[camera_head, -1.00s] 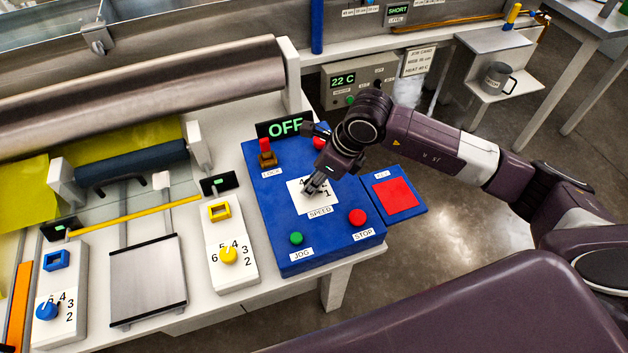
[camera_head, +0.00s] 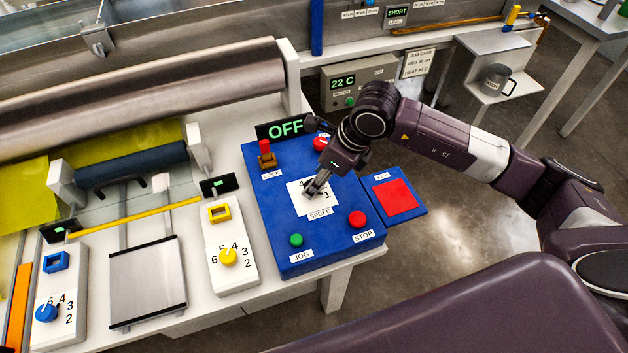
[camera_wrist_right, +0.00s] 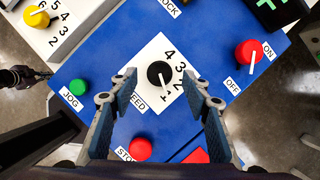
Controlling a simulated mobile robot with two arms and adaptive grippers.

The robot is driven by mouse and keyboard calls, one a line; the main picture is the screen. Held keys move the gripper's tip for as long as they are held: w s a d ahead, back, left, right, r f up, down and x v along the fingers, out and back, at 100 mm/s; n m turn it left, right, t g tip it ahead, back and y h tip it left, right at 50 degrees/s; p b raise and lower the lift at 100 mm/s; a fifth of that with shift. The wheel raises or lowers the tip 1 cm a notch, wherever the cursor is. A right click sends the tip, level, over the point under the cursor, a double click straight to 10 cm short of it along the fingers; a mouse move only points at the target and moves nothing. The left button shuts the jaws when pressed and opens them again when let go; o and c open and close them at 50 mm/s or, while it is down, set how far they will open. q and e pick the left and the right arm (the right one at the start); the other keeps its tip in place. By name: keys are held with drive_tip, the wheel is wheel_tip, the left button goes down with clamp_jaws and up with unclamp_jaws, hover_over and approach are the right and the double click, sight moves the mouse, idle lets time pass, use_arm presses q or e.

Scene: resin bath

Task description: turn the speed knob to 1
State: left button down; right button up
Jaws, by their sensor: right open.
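The speed knob (camera_wrist_right: 159,73) is black with a white pointer, on a white plate (camera_wrist_right: 142,65) marked 1 to 4. In the wrist view its pointer is directed at the 1. My right gripper (camera_wrist_right: 160,80) is open, with one finger on each side of the knob in that view; I cannot tell if either finger touches it. In the head view the right gripper (camera_head: 314,187) is over the speed plate (camera_head: 298,200) and hides the knob.
The blue panel (camera_head: 270,215) also bears a green jog button (camera_head: 296,239), a red stop button (camera_head: 357,219), a red lock switch (camera_head: 265,148) and a red on/off knob (camera_wrist_right: 249,53). The display (camera_head: 284,127) reads OFF. A yellow knob (camera_head: 228,257) stands left of the panel.

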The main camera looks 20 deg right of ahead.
drive_tip(key=v, duration=0.9)
drive_tip(key=shift+r, duration=0.35)
drive_tip(key=shift+s, duration=0.1)
